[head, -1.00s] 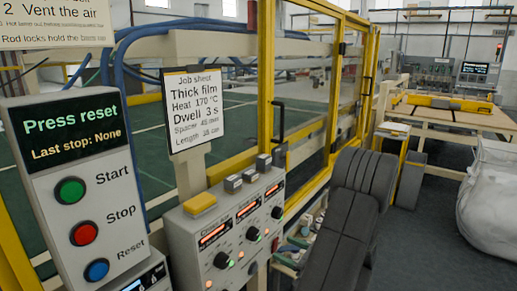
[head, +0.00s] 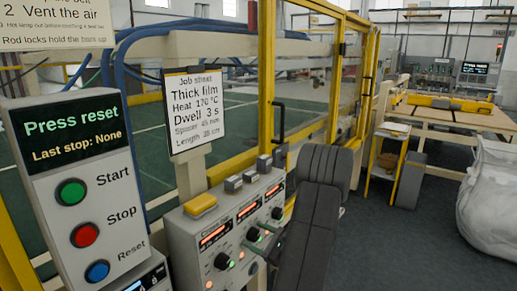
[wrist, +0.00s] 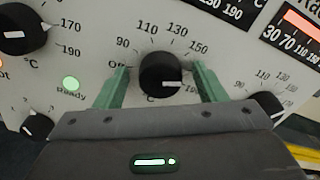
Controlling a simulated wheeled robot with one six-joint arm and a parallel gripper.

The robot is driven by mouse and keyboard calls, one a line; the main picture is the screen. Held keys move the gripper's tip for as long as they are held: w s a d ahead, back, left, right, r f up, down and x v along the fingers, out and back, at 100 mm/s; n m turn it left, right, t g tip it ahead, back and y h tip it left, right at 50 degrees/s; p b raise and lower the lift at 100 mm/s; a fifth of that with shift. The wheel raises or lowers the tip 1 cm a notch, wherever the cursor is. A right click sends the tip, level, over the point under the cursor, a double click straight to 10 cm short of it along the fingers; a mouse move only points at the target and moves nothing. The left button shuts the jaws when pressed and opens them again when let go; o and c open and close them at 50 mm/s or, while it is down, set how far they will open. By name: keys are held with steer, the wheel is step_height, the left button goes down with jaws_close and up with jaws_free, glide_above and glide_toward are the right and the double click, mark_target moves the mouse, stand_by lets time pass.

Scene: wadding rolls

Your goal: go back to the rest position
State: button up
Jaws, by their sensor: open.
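My gripper (head: 259,238) is open in front of the control panel (head: 205,228), at its middle black knob (head: 253,234). In the wrist view, my two green fingers (wrist: 160,77) stand on either side of a black knob (wrist: 160,72) with a white pointer mark and a printed temperature scale. I cannot tell whether the fingers touch it. A green Ready lamp (wrist: 71,83) is lit to the left of the fingers. My dark arm covers the panel's lower right side in the head view.
The Press reset box (head: 80,190) with Start, Stop and Reset buttons stands at the left. The job sheet (head: 196,110) hangs above the panel. A yellow-framed guard (head: 265,80) rises behind. A white bag (head: 490,200) stands at right, with open floor (head: 400,250) before it.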

steer(key=n, duration=0.2)
steer(key=shift+n, duration=0.3)
steer(key=s+a+b+v, duration=0.1)
steer(key=b+v, duration=0.1)
steer(key=v, duration=1.1)
steer(key=shift+s+d+n+g, duration=0.2)
steer(key=shift+s+n+g, duration=0.15)
steer(key=shift+s, duration=0.25)
